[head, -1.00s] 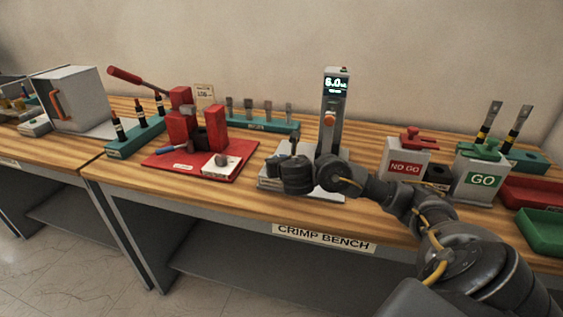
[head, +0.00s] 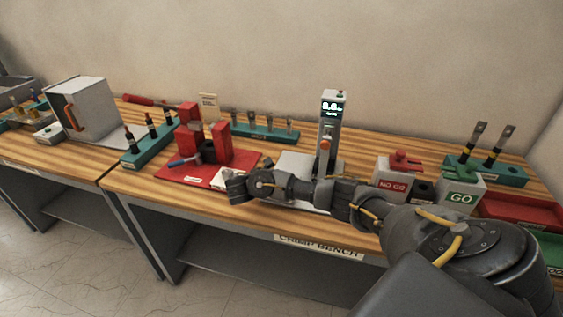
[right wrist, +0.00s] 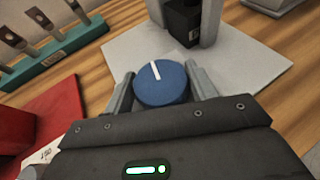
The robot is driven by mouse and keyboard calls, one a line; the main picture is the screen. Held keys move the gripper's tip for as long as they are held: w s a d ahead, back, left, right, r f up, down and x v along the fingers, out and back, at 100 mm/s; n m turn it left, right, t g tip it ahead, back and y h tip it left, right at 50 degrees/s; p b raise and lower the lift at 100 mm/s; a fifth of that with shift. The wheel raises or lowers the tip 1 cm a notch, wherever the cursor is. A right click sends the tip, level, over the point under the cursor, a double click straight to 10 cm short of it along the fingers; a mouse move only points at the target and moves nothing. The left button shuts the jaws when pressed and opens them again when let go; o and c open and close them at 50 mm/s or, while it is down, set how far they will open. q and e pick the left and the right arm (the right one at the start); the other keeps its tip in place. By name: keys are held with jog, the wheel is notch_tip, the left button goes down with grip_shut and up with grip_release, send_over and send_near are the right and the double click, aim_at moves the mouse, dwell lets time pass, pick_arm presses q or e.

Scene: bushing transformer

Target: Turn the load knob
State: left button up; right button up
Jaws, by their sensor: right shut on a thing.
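The blue round knob (right wrist: 158,90) with a white pointer line sits between the fingers of my right gripper (right wrist: 161,88) in the right wrist view. The pointer leans slightly left of straight up. The gripper is shut on it, one finger on each side. In the head view my right gripper (head: 235,186) is at the front edge of the bench, by the red plate and the tester base; it hides the blue knob there. The tester column (head: 326,140) stands behind, with a lit display (head: 332,108) whose digits I cannot read surely. My left gripper is not in view.
A red press (head: 218,143) stands on a red plate (head: 180,172). A teal rack (head: 262,133) is behind. The NO GO box (head: 391,184) and GO box (head: 461,197) stand right, near red and green trays. My right forearm crosses the bench front.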

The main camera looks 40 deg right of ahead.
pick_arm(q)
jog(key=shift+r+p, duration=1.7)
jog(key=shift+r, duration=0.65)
pick_arm(e)
jog(key=shift+f+m+g, duration=0.1)
jog(key=shift+m+g, duration=1.3)
jog(key=shift+g, duration=0.4)
jog(key=o, duration=1)
jog(key=shift+a+r+p, duration=0.25)
jog(key=shift+p, duration=0.05)
pick_arm(q)
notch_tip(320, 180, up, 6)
jog(key=p, duration=0.5)
pick_arm(e)
jog(key=v, duration=1)
jog(key=shift+a, duration=0.15)
jog(key=shift+w+f, duration=0.1)
